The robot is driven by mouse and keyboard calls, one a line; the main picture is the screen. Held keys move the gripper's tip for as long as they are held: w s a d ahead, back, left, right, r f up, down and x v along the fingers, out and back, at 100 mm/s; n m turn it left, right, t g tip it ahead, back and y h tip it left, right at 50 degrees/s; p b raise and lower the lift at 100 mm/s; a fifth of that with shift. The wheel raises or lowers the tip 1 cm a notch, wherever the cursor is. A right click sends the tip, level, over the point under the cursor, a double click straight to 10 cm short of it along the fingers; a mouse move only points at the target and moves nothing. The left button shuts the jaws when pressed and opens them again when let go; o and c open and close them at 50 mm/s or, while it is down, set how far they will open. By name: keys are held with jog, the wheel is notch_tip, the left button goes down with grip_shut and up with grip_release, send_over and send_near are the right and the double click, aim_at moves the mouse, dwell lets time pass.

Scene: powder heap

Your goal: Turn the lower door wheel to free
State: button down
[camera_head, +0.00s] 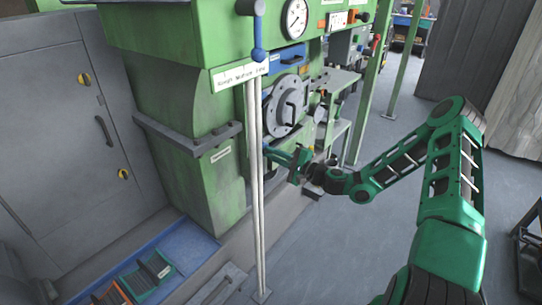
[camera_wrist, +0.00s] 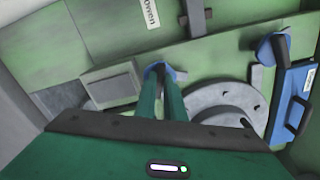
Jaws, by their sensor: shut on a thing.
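The lower door wheel (camera_wrist: 152,71) is a small blue piece with a dark middle, partly hidden between my fingers in the wrist view. My gripper (camera_wrist: 160,82) is shut on it with its two green fingers on either side. In the head view my gripper (camera_head: 272,154) reaches in at the foot of the round grey door (camera_head: 274,120), and the lower wheel cannot be made out there. The round door (camera_wrist: 235,98) lies right of the fingers in the wrist view. A second blue wheel (camera_wrist: 264,50) sits farther right, apart from my gripper.
A blue panel with a handle (camera_wrist: 291,108) is beside the round door.

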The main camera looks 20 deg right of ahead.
jog(key=shift+s+a+f+n, duration=0.1)
jog(key=shift+f+n, duration=0.05)
jog(key=shift+n, duration=1.3)
jog(key=shift+d+f+n, duration=0.1)
jog(key=shift+f+n, duration=0.05)
jog(key=shift+n, duration=1.25)
jog(key=shift+s+a+f+n, duration=0.1)
jog(key=shift+f+n, duration=0.05)
jog(key=shift+n, duration=1.3)
jog(key=c, duration=1.9)
grip_release()
jog(key=shift+o, duration=0.3)
jog(key=shift+w+r, duration=0.1)
